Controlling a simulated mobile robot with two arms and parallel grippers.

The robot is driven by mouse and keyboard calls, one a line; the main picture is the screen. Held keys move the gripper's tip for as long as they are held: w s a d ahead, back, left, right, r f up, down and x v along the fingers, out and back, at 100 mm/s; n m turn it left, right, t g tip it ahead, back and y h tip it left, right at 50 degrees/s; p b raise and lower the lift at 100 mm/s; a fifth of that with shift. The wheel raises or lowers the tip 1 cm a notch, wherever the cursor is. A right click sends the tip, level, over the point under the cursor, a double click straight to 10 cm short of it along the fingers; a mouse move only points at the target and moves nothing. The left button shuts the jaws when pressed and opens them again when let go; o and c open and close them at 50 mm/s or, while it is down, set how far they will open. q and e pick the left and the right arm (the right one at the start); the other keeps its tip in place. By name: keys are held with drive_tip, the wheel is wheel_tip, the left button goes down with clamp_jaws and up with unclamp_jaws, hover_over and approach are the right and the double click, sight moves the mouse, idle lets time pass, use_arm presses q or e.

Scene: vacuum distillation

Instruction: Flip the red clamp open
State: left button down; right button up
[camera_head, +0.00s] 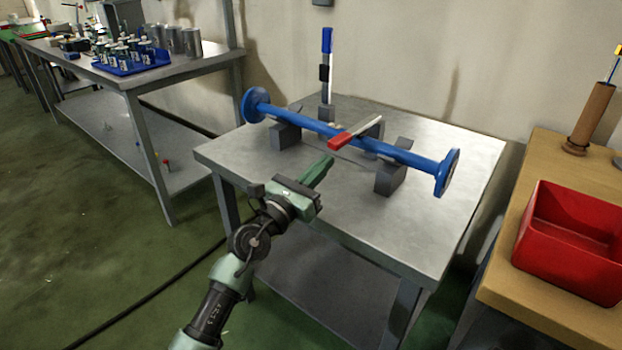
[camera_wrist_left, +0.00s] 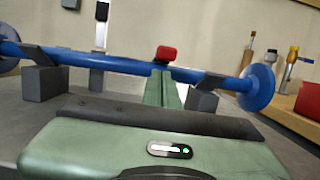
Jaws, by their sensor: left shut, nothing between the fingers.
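A red clamp (camera_head: 341,140) with a grey metal end lies across the middle of a blue pipe with flanged ends (camera_head: 313,125). In the left wrist view the clamp's red tip (camera_wrist_left: 166,53) shows just beyond my fingers, and the blue pipe (camera_wrist_left: 125,66) runs across behind them. My left gripper (camera_head: 327,164) is shut and empty, its green fingers pointing at the clamp from the near side. In the left wrist view the fingertips (camera_wrist_left: 161,73) are just below the red tip; I cannot tell whether they touch it. My right gripper is not in view.
Grey blocks (camera_head: 390,178) support the pipe on a metal table (camera_head: 300,200). A blue-topped upright tool (camera_head: 326,60) stands behind the pipe. A red bin (camera_head: 570,240) sits on the wooden table at right. The table's near part is clear.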

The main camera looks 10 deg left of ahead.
use_arm(q)
drive_tip(key=x, duration=0.2)
drive_tip(key=shift+w+d, duration=0.2)
drive_tip(key=shift+w, duration=0.1)
drive_tip(key=shift+w+r, duration=0.1)
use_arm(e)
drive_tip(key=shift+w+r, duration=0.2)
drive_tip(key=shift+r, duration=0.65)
use_arm(q)
drive_tip(key=shift+r, duration=0.15)
